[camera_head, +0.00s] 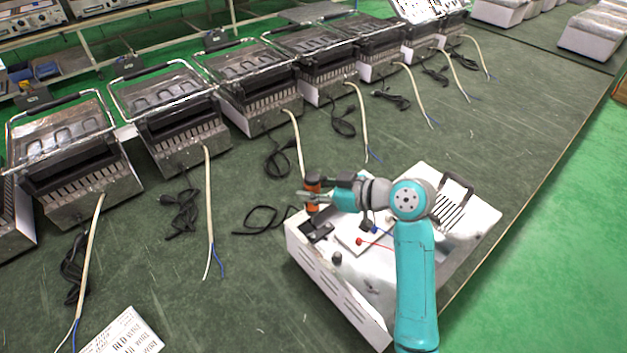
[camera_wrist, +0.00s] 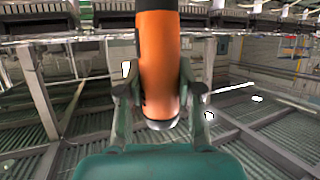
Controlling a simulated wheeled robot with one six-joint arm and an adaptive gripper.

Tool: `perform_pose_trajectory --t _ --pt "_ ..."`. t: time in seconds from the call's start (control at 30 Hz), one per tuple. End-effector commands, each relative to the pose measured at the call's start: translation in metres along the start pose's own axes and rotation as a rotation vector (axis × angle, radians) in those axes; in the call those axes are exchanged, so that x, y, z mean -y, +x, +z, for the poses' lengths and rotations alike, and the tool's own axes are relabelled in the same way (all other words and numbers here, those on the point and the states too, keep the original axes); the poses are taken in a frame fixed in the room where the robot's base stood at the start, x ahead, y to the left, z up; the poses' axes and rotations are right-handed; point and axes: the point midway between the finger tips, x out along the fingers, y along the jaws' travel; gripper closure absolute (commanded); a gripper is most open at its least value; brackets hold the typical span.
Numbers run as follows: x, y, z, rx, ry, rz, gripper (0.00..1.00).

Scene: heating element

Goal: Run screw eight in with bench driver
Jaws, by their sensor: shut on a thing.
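My gripper (camera_head: 318,196) is over the back left part of a white appliance housing (camera_head: 350,292) on the green bench. In the wrist view my gripper (camera_wrist: 160,100) is shut around an orange driver (camera_wrist: 159,60) with a dark upper end. The driver looks upright between the two fingers, and its orange body also shows in the head view (camera_head: 312,190). Its lower tip and any screw under it are too small or hidden to tell. My arm covers part of the housing, and screw eight cannot be picked out.
Several finished-looking grills (camera_head: 75,160) stand in a row along the back, with pale cables (camera_head: 208,210) and black cords on the bench. A printed sheet (camera_head: 125,333) lies at the front left. Red and blue wires (camera_head: 372,241) lie in the housing.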

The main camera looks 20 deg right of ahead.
Motion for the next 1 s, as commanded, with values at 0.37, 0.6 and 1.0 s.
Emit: perform_pose_trajectory --t 0.37,0.6,1.0 --pt "0.000 0.001 0.002 -0.002 -0.001 0.001 1.00" --pt "0.000 0.007 0.018 -0.001 0.000 0.000 1.00" --pt "0.000 0.017 0.043 -0.002 0.000 0.001 1.00"
